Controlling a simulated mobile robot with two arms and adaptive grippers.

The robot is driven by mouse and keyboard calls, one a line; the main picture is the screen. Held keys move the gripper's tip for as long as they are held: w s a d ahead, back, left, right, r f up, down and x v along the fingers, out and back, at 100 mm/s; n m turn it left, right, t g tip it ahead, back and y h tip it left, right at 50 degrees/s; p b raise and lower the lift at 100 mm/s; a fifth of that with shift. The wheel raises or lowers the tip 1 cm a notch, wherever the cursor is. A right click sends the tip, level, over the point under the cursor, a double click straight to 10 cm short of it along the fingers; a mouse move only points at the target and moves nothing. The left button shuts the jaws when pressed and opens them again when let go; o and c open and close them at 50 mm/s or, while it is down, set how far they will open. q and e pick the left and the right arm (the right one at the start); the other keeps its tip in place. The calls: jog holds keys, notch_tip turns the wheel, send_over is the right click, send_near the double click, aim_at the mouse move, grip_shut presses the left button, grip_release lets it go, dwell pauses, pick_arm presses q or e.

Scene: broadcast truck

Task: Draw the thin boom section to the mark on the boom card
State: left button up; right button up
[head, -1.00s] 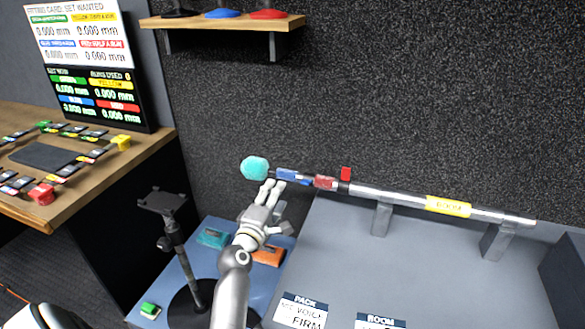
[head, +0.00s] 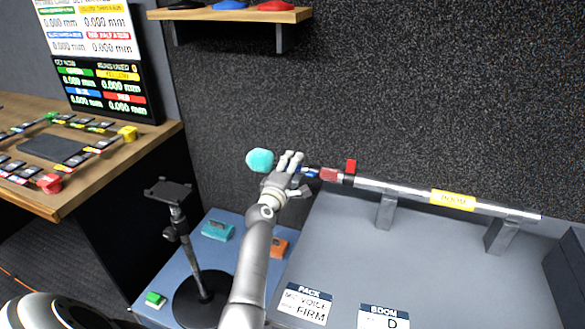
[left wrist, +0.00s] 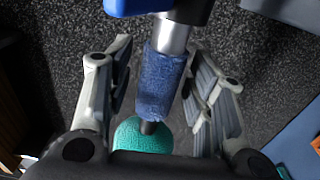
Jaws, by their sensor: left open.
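The boom (head: 400,190) lies along the grey bench, a silver pole with a yellow label, and a teal ball (head: 260,160) is at its left end. My left gripper (head: 290,160) is at the thin end, just right of the ball. In the left wrist view its open fingers stand on both sides of a blue sleeve (left wrist: 163,80), apart from it; the teal ball (left wrist: 142,137) is below. A blue block (left wrist: 137,6) and bare silver tube (left wrist: 173,38) show above the sleeve. The boom card (head: 384,319) reads D, partly cut off. My right gripper is out of view.
Two brackets (head: 386,212) hold the boom. A pack card (head: 304,304) lies on the bench. A black stand (head: 180,230) and teal and orange boxes (head: 217,230) are on the blue surface at left. A wooden desk (head: 150,150) and shelf (head: 230,16) lie beyond.

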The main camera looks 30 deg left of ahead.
pick_arm(q)
jog(key=shift+c, duration=0.9)
grip_shut()
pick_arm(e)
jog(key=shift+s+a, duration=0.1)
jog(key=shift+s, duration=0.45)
pick_arm(q)
jog(key=shift+s+a, duration=0.1)
jog(key=shift+a, duration=0.15)
jog(key=a, duration=0.2)
jog(key=s+a+b, duration=0.1)
jog(key=a, duration=0.1)
jog(key=shift+a, duration=0.2)
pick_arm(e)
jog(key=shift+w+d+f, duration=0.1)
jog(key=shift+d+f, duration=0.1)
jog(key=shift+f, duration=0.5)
